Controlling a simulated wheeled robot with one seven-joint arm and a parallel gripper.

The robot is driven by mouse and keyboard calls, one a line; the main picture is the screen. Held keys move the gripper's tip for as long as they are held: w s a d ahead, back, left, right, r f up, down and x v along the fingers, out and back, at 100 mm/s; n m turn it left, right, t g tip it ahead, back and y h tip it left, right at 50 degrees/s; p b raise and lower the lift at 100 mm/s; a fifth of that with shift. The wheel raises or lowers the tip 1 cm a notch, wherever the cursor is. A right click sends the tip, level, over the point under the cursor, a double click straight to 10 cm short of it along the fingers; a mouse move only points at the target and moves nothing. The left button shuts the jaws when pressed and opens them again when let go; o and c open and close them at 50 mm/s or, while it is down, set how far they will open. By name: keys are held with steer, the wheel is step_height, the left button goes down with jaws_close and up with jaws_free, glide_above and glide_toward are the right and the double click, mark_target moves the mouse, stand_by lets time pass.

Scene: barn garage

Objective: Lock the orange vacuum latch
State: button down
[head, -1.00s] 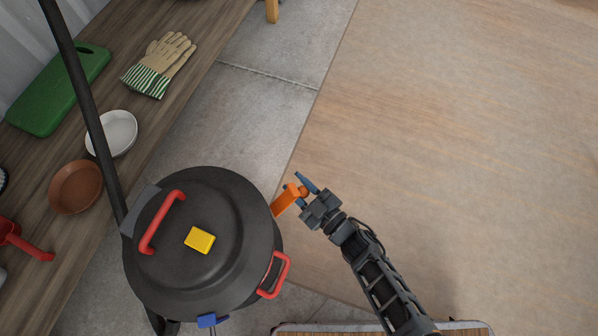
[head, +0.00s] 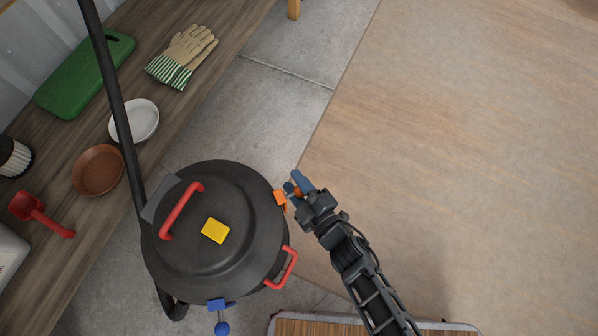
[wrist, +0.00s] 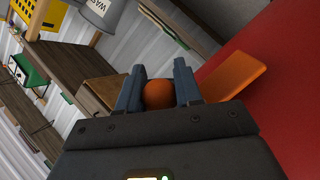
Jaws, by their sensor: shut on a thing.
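The orange latch (head: 280,197) is on the right side of the black vacuum (head: 215,267). In the head view it looks short, with its outer end between my fingers. My gripper (head: 297,187) is shut on the latch's round orange knob. In the wrist view the knob (wrist: 158,94) sits between the two blue-grey fingers, and the flat orange latch plate (wrist: 233,78) angles up to the right beside the red surface (wrist: 290,110). Whether the latch is engaged on the lid cannot be told.
A blue latch (head: 217,305) is on the vacuum's near side, and red handles (head: 181,211) are on its lid and side. A black hose rises at the left. The bench (head: 165,113) holds gloves, plates and a green board.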

steer(key=shift+s+a+r, duration=0.15)
steer(key=shift+a, duration=0.15)
steer(key=c, duration=0.8)
jaws_free()
steer(key=shift+d, duration=0.1)
steer(key=shift+o, duration=0.2)
steer(key=p+v, duration=0.2)
steer(key=v, duration=0.5)
steer(key=shift+s+d+p, duration=0.2)
steer(key=shift+d+p, duration=0.1)
steer(key=shift+d, duration=0.1)
